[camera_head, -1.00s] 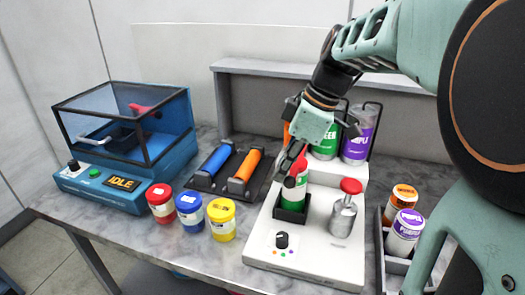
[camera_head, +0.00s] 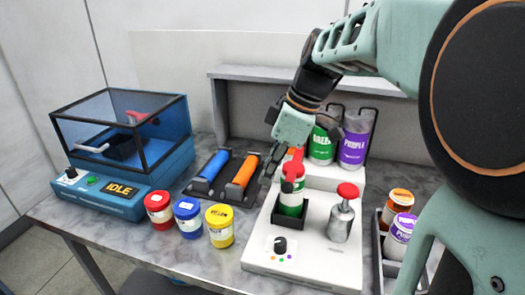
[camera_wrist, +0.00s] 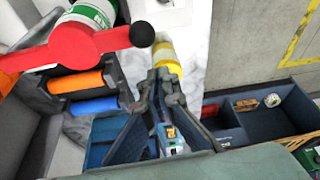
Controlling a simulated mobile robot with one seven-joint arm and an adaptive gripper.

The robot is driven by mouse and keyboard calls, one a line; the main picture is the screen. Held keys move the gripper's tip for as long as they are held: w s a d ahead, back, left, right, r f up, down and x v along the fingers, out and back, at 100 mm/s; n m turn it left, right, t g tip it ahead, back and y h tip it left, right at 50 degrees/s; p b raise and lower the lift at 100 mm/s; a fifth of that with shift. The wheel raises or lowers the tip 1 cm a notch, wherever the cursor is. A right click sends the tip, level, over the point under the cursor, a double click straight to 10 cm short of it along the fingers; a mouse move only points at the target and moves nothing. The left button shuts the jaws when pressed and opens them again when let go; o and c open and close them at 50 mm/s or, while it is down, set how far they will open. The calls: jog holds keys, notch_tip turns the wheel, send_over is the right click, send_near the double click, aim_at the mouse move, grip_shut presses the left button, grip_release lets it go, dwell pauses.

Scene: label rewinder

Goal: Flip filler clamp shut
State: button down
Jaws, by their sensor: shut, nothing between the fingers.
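The filler is a white machine (camera_head: 268,255) on the table. The red clamp (camera_head: 292,172) is over the container's top. Its red arm (camera_wrist: 80,45), ending in a black knob (camera_wrist: 142,34), fills the upper left of the wrist view. My gripper (camera_head: 266,178) is shut and empty, just left of the clamp in the head view. The shut fingers (camera_wrist: 164,80) also show in the wrist view, below and right of the knob. I cannot tell whether they touch the clamp.
Red (camera_head: 159,206), blue (camera_head: 188,217) and yellow (camera_head: 220,225) jars stand left of the filler. Rollers (camera_head: 226,178) lie behind them. A blue machine with a clear cover (camera_head: 125,140) is at left. A metal canister (camera_head: 340,222) and a tray of jars are at right.

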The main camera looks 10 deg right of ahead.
jog(key=w+a+v, duration=0.1)
jog(key=v, duration=0.8)
jog(key=shift+s+r, duration=0.3)
jog(key=shift+r, duration=0.3)
jog(key=shift+w+d, duration=0.1)
